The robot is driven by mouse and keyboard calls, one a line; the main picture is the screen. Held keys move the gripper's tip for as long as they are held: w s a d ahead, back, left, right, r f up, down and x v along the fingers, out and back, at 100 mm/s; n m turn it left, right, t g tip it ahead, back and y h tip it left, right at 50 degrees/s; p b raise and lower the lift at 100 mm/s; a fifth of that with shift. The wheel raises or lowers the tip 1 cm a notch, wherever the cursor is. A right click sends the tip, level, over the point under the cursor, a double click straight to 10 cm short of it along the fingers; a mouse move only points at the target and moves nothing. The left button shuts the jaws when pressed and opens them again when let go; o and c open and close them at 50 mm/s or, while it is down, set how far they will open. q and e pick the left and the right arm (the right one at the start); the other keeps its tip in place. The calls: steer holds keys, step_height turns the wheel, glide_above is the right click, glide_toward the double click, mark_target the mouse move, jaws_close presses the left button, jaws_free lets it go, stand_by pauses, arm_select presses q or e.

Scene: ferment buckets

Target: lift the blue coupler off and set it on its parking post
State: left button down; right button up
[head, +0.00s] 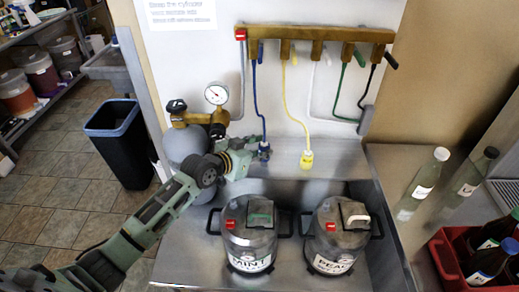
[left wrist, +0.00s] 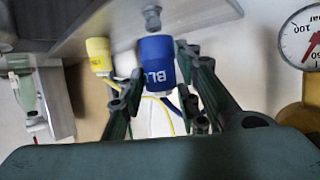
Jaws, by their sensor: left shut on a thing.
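The blue coupler (head: 264,150) hangs on its blue hose (head: 256,95) at the back edge of the steel sink. My left gripper (head: 248,153) is shut on it, with a finger on either side of the blue body in the left wrist view (left wrist: 157,62). A small metal post (left wrist: 152,18) on the grey ledge lines up with the coupler's end; a narrow gap seems to show between them. My right gripper is not in view.
Lidded kegs, MINT (head: 250,240) and one partly read as PEA (head: 335,240), stand in the sink. A gauge (head: 216,94) and brass valve sit left of the coupler. Bottles (head: 422,185) and a red crate (head: 447,262) are right.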

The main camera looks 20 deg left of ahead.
arm_select(q)
steer(key=shift+f, duration=0.1)
stand_by(1.1)
steer(key=shift+f, duration=0.4)
steer(key=shift+f+b, duration=0.35)
steer(key=shift+f, duration=0.15)
stand_by(0.8)
stand_by(0.4)
steer(key=shift+f, duration=0.4)
steer(key=shift+f+b, duration=0.15)
steer(key=shift+b, duration=0.15)
stand_by(0.7)
steer(key=c, duration=1.2)
jaws_free()
steer(key=shift+o, duration=0.4)
